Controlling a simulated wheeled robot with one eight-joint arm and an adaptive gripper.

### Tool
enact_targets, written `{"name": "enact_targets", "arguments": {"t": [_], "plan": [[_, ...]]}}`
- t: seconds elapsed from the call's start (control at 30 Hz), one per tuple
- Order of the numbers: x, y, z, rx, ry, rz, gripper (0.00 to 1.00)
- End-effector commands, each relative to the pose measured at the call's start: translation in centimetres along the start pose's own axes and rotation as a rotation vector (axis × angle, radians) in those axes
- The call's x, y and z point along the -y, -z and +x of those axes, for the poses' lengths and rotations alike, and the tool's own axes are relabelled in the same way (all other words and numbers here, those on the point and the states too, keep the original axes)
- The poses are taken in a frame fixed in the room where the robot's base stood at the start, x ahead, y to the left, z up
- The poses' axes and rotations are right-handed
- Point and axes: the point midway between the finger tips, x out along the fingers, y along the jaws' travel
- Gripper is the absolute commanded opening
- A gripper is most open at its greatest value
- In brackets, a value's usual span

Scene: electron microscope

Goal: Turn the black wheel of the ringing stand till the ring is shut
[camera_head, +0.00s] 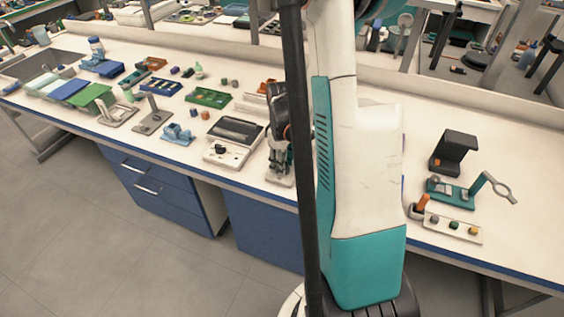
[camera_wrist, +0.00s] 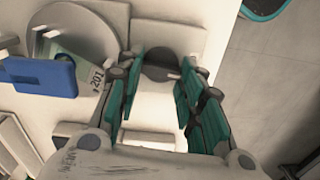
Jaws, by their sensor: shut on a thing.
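The black wheel (camera_wrist: 160,57) shows in the wrist view as a dark round disc on a pale stand. My gripper (camera_wrist: 161,68) has its two teal fingers on either side of the wheel, shut on it. The pale body of the ringing stand (camera_wrist: 188,36) shows behind the wheel. A round grey disc (camera_wrist: 72,22) and a blue block (camera_wrist: 40,76) lie left of it. I cannot make out the ring or how far it is closed. In the head view my gripper (camera_head: 280,160) points down over a small pale base (camera_head: 279,181) near the bench's front edge; my arm hides part of this area.
A grey-topped device (camera_head: 236,131) stands just left of my gripper. Green trays (camera_head: 208,97) and small parts lie farther left. On the right are a black stand (camera_head: 454,151), a teal stand (camera_head: 455,193) and a white strip with knobs (camera_head: 462,232). The bench between is mostly clear.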

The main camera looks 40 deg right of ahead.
Motion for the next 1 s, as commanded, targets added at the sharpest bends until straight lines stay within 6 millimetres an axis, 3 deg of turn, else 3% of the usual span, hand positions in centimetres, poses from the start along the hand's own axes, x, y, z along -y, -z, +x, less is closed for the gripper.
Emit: {"name": "enact_targets", "arguments": {"t": [0.03, 0.07, 0.13, 0.57, 1.0], "plan": [[0.0, 0.0, 0.0, -0.001, -0.001, 0.0, 0.11], [0.0, 0.0, 0.0, -0.001, -0.001, 0.0, 0.41], [0.0, 0.0, 0.0, -0.001, -0.001, 0.0, 0.55], [0.0, 0.0, -0.3, 0.0, -0.001, -0.001, 0.55], [0.0, 0.0, -5.6, 0.0, 0.0, -0.001, 0.55]]}}
